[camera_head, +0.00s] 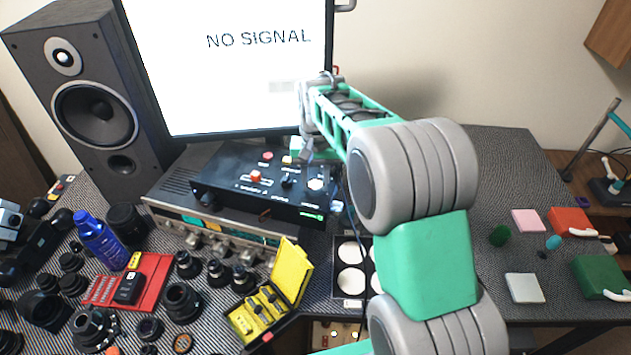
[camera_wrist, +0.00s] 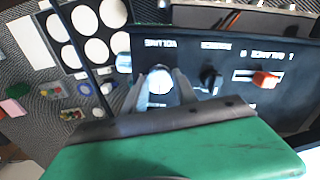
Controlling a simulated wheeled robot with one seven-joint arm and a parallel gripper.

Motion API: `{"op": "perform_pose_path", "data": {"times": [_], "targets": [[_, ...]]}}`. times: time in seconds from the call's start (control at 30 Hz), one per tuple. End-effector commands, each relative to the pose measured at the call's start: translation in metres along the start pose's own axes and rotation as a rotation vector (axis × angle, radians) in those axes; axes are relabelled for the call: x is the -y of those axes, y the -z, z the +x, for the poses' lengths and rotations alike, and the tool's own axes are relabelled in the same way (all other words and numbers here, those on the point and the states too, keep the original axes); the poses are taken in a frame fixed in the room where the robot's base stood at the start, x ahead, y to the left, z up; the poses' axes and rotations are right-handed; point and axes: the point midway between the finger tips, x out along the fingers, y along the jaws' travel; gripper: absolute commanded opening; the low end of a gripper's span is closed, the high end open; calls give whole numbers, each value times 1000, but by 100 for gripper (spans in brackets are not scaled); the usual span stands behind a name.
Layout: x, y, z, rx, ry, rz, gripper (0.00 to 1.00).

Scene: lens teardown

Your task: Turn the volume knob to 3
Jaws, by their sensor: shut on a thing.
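A dark blue control box (camera_head: 225,185) stands on the amplifier under the monitor. A pale round knob (camera_wrist: 160,86) on its panel is between the two grey fingers of my gripper (camera_wrist: 161,80) in the wrist view. The fingers are shut on its sides. A black knob (camera_wrist: 210,77) and an orange-red slider (camera_wrist: 265,79) sit beside it on the panel, untouched. In the head view my gripper (camera_head: 308,152) is over the box.
A large speaker (camera_head: 95,110) stands at the left and a monitor (camera_head: 230,75) behind the box. The silver amplifier (camera_head: 165,208) is underneath. Lenses, a blue bottle (camera_head: 100,240) and an open yellow case (camera_head: 290,272) crowd the front left. The right of the table has clear gaps.

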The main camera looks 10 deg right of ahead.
Motion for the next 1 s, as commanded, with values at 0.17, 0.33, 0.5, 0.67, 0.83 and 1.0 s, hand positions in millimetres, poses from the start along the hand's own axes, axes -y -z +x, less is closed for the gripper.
{"op": "perform_pose_path", "data": {"times": [0.17, 0.33, 0.5, 0.67, 0.83, 1.0], "targets": [[0, 0, 0, 0, 0, -2, 45], [0, 0, 0, 0, 0, -1, 56], [0, 0, 0, 0, 0, -1, 56], [0, 1, -12, -3, 1, -1, 56], [1, 1, -47, -4, 1, -2, 56], [1, 0, -73, -1, 1, -2, 56]]}}
